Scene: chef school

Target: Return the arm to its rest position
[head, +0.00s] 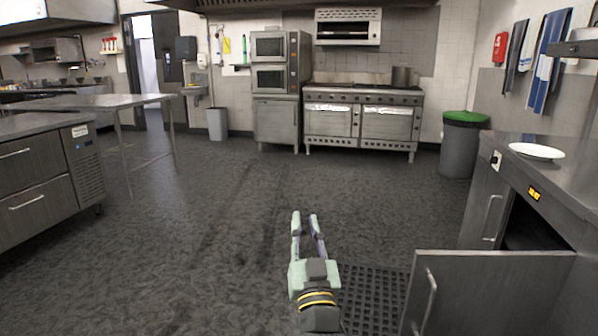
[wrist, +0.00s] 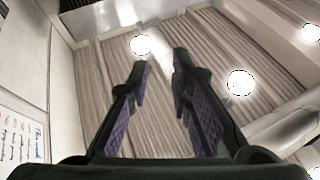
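My gripper (head: 305,222) is in the lower middle of the head view, held over the floor with its fingers apart and nothing between them. In the wrist view my gripper (wrist: 160,72) also shows open and empty, its two dark fingers spread against a ribbed ceiling (wrist: 165,30) with round lights. My gripper touches nothing that I can see.
At the right, a steel cabinet door (head: 490,290) stands open near my arm. A white plate (head: 537,151) lies on the counter above. A black floor mat (head: 372,295) is beside my gripper. The floor (head: 215,220) ahead and left is clear. A bin (head: 460,150) stands farther back.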

